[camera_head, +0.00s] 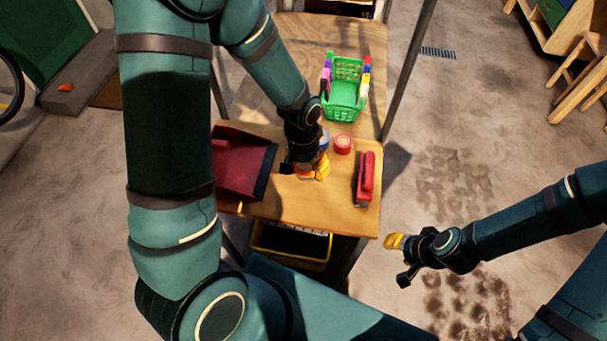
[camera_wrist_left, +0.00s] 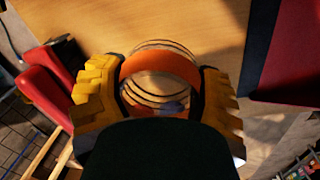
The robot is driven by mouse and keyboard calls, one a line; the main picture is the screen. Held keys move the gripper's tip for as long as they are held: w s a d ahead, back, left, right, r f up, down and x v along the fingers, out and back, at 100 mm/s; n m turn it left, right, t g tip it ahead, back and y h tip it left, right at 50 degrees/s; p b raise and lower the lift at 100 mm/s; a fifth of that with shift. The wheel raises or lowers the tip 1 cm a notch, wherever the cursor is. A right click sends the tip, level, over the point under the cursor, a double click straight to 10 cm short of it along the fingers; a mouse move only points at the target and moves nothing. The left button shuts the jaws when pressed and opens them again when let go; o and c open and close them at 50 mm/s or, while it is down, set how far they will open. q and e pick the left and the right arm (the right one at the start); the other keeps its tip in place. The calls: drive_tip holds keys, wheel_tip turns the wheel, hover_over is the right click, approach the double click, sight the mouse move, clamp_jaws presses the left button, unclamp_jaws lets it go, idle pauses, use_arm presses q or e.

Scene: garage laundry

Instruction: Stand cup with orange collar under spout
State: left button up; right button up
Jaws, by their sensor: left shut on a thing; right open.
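The cup with the orange collar (camera_wrist_left: 160,66) sits between the yellow fingers of my left gripper (camera_wrist_left: 158,88) in the left wrist view. Its body looks clear, with thin dark rings around the orange band. In the head view my left gripper (camera_head: 311,171) is over the wooden table, with a bit of the cup's orange (camera_head: 303,173) showing beside the fingers. I cannot tell whether the cup touches the table. My right gripper (camera_head: 398,260) is open and empty, off the table's right side. No spout can be made out for sure.
On the wooden table (camera_head: 310,208) a red, dark-edged object (camera_head: 240,165) lies left of my left gripper. A red-handled tool (camera_head: 367,178) lies to the right. A red roll (camera_head: 343,144), a blue round item (camera_head: 324,140) and a green basket (camera_head: 345,92) stand behind.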

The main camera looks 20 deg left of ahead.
sight(306, 184)
use_arm(q)
drive_tip(key=shift+f+b, duration=0.35)
drive_tip(key=shift+f, duration=2.05)
drive_tip(key=shift+f, duration=0.2)
drive_tip(key=o, duration=1.3)
drive_tip(key=shift+r, duration=0.1)
drive_tip(key=shift+c, duration=0.2)
